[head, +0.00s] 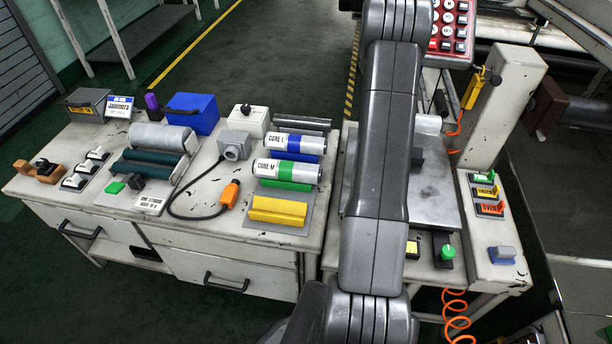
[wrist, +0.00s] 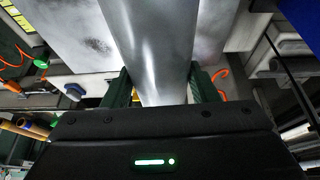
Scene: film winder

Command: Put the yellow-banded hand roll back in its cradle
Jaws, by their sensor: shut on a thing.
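My gripper (wrist: 161,92) shows in the wrist view with its dark green fingers on both sides of a smooth silvery cylinder (wrist: 150,45), and it is shut on it. No yellow band shows on the visible part, so I cannot tell for sure that this is the yellow-banded roll. In the head view my arm hides the gripper; a pale cylinder end (head: 428,124) shows just right of the arm, above the metal plate. An empty yellow trough-like holder (head: 278,210), probably the cradle, sits at the front of the grey rack.
Behind the yellow holder lie the green-banded CORE M roll (head: 287,172) and blue-banded CORE L roll (head: 295,144). An orange-ended cable (head: 230,194) lies to its left. A metal plate (head: 432,185) is under my arm; a pale post (head: 505,108) stands to its right.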

